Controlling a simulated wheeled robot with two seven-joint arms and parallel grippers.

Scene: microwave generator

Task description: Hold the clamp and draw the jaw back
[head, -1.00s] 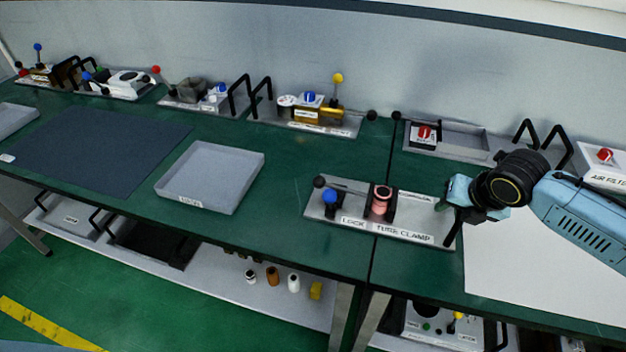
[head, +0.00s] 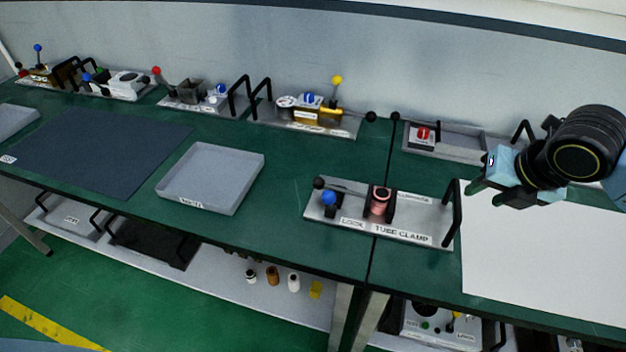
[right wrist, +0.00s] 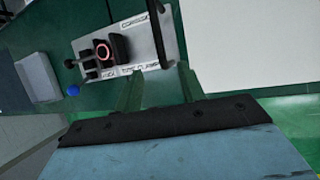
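The tube clamp (head: 410,232) is a flat metal plate on the green bench. It carries a blue-knobbed lever at the "LOCK" label (head: 328,199), a black jaw block around a pink ring (head: 380,201), and a black handle (head: 453,215) at its right end. It also shows in the right wrist view (right wrist: 143,52), beyond the fingertips. My right gripper (head: 481,186) is above and right of the handle, apart from it. In the right wrist view its two fingers (right wrist: 158,85) are spread with nothing between them. My left gripper is not in view.
A grey tray (head: 210,178) lies left of the clamp and a white sheet (head: 540,255) lies right of it. Behind stand fixtures with upright black handles, including one with a red knob (head: 423,134). Bare green bench lies between tray and clamp.

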